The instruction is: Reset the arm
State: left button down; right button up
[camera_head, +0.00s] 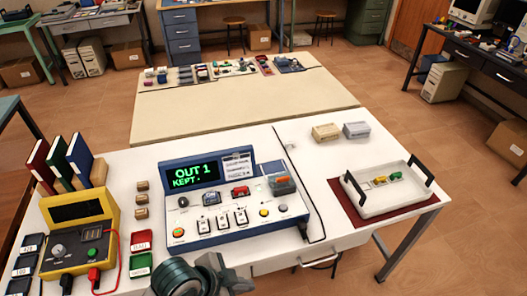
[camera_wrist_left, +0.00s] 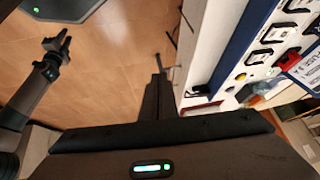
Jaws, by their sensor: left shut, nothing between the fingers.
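My left gripper (camera_wrist_left: 158,82) points away from its wrist camera, with its dark fingers together and nothing between them. It hangs over the floor beside the white table's edge. In the head view my left arm shows only at the bottom edge, in front of the blue-and-white console, and its fingertips are hard to make out. My right gripper (camera_wrist_left: 56,40) shows in the left wrist view at the upper left, over the floor, with its two small fingers apart and empty. It is not visible in the head view.
The console (camera_head: 235,198) reads "OUT 1 KEPT." on the white table. A yellow meter (camera_head: 78,235) stands left of it, with red and green tags nearby. A white tray (camera_head: 370,208) with black handles lies on a red mat at right.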

pick_arm(q)
jog(key=s+a+f+n+y, duration=0.3)
jog(key=s+a+n, duration=0.3)
jog(key=a, duration=0.3)
jog(key=s+a+f+n+y, duration=0.25)
jog(key=s+a+n, duration=0.35)
jog(key=a, duration=0.3)
notch_tip(320, 180, down, 32)
jog(key=f+g+b, duration=0.1)
jog(key=b, duration=0.3)
jog(key=s+a+f+g+b, duration=0.1)
jog(key=s+a+f+b, duration=0.2)
jog(key=s+f, duration=1.6)
notch_tip(320, 180, down, 2)
jog(key=shift+f+g+b, duration=0.15)
jog(key=shift+g+b, duration=0.15)
